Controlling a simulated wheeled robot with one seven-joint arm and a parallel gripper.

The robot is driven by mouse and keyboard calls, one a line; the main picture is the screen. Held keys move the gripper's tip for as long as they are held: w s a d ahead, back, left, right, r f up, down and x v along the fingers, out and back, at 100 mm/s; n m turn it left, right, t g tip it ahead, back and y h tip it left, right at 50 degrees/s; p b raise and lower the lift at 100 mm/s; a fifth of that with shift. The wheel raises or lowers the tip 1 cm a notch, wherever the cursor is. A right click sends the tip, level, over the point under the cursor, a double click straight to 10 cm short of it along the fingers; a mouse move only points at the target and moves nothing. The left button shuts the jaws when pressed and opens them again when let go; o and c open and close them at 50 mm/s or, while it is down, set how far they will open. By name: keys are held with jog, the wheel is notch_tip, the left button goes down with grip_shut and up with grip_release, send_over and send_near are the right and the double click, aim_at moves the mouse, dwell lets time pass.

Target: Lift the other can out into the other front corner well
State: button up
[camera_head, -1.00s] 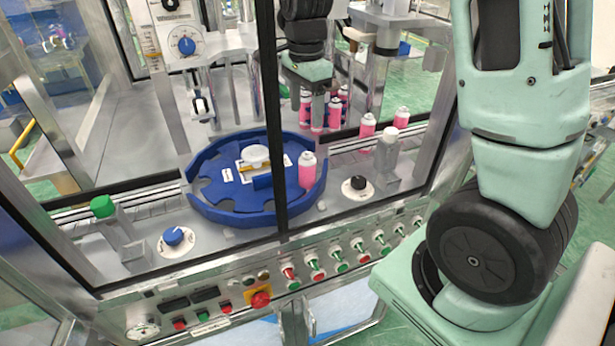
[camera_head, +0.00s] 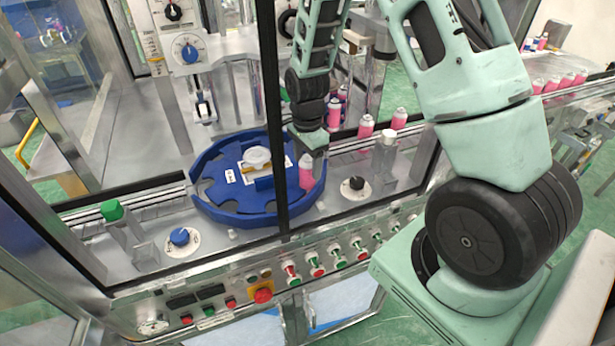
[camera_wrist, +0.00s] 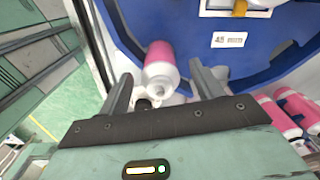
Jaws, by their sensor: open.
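A pink can with a white top (camera_head: 306,174) stands in a notch at the right side of the blue round turntable (camera_head: 245,218). My gripper (camera_head: 310,158) is directly over this can in the head view and partly hides its top. In the wrist view the can (camera_wrist: 159,66) shows in the gap between the two fingers of my gripper (camera_wrist: 161,74), which are open. I cannot tell whether a finger touches it. The turntable (camera_wrist: 125,30) fills the upper part of the wrist view. Other notches at its left and front look empty. No separate corner well can be made out.
Pink cans (camera_head: 366,126) stand behind and right of the turntable, with several more in the wrist view (camera_wrist: 280,115). A dark frame post (camera_head: 272,100) crosses before the turntable. A white-capped post (camera_head: 387,150) and a black knob (camera_head: 356,184) stand close at the right.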

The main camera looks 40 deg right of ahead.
jog(key=shift+f+p, duration=0.45)
jog(key=shift+f, duration=1.05)
jog(key=c, duration=1.1)
jog(key=shift+r, duration=0.1)
jog(key=shift+r+b, duration=1.6)
jog(key=shift+r, duration=3.35)
